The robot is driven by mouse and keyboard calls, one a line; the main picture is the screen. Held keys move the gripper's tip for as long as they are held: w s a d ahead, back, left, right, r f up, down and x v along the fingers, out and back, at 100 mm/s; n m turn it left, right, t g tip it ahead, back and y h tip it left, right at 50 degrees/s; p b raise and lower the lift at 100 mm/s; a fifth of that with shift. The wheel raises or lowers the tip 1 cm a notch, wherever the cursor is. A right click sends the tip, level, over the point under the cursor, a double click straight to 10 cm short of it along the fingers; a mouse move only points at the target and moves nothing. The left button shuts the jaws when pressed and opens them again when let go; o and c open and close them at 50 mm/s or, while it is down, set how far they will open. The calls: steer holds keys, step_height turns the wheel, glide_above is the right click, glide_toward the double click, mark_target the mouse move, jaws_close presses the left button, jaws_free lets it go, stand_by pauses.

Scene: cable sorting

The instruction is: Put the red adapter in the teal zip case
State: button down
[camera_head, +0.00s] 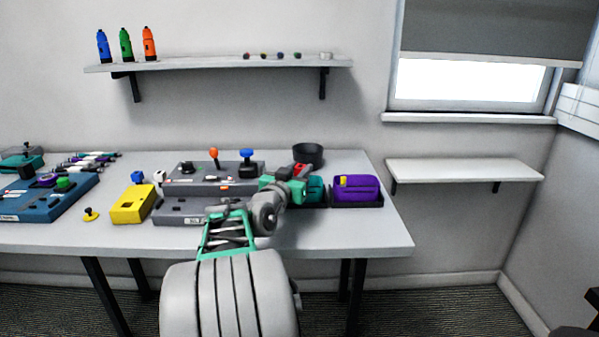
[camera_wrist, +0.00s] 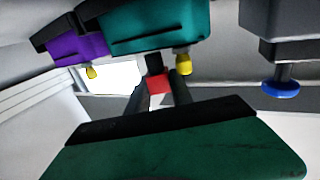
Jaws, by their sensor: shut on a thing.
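The red adapter (camera_head: 302,169) is held up by my gripper (camera_head: 301,173), which sits just above and left of the teal case in the head view. In the wrist view the red adapter (camera_wrist: 158,85) with its dark end shows between the two dark fingers of my gripper (camera_wrist: 160,90), shut on it. The teal zip case (camera_head: 317,187) is partly hidden behind my wrist in the head view. The teal zip case (camera_wrist: 160,28) with a yellow pull appears upside down in the wrist view, close to the adapter. I cannot tell whether they touch.
A purple case (camera_head: 357,190) with a yellow pull stands to the right of the teal one. A black cup (camera_head: 308,154) stands behind. A grey box with an orange and a blue knob (camera_head: 247,156) and a yellow box (camera_head: 133,204) are to the left. The table's right front (camera_head: 375,235) is clear.

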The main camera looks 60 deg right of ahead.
steer(key=shift+f+b, duration=0.25)
steer(key=shift+b, duration=0.2)
steer(key=shift+f+b, duration=0.25)
steer(key=shift+b, duration=0.15)
steer(key=c, duration=1.1)
jaws_free()
steer(key=shift+f, duration=0.1)
steer(key=shift+c, duration=0.2)
steer(key=shift+r+p, duration=0.3)
steer(key=shift+p, duration=0.1)
steer(key=shift+r+p, duration=0.55)
steer(key=shift+p, duration=0.2)
steer(key=a, duration=1.2)
steer(key=shift+s+f+b, duration=0.15)
steer(key=shift+s+b, duration=0.3)
